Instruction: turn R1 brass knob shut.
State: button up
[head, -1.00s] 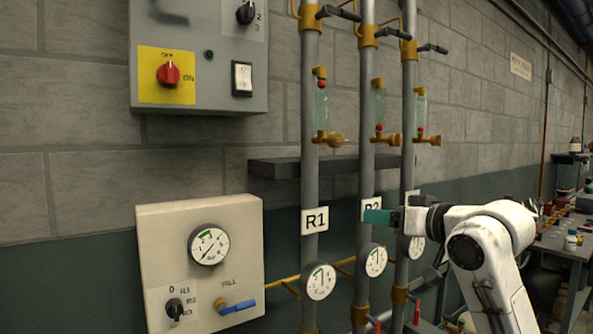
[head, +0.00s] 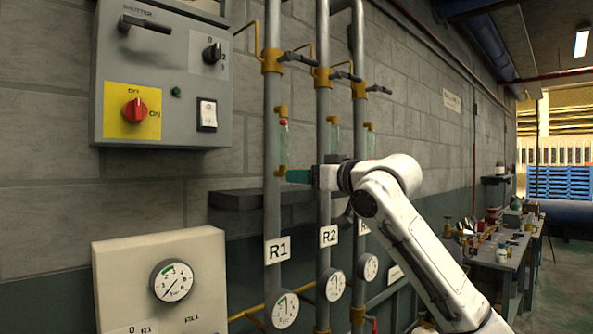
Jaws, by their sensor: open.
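The R1 pipe (head: 272,215) is the leftmost of three grey vertical pipes and carries a white R1 label (head: 277,250). A sight glass (head: 283,148) with a red bead near its top stands on it. My gripper (head: 298,176), with teal fingers, points left at the knob's place, just right of the R1 pipe. It is open, seen side-on. Whether the fingers are around the knob or touching it, I cannot tell.
A dark shelf (head: 235,200) runs behind the pipes below the gripper. The R2 pipe (head: 322,120) stands close on the right. A switch box (head: 165,75) hangs at upper left, a gauge panel (head: 160,270) below. A cluttered bench (head: 500,265) stands at far right.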

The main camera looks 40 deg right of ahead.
jog(key=shift+w+p, duration=0.4)
jog(key=shift+w, duration=1.3)
jog(key=shift+c, duration=0.3)
jog(key=c, duration=0.9)
jog(key=shift+c, duration=0.2)
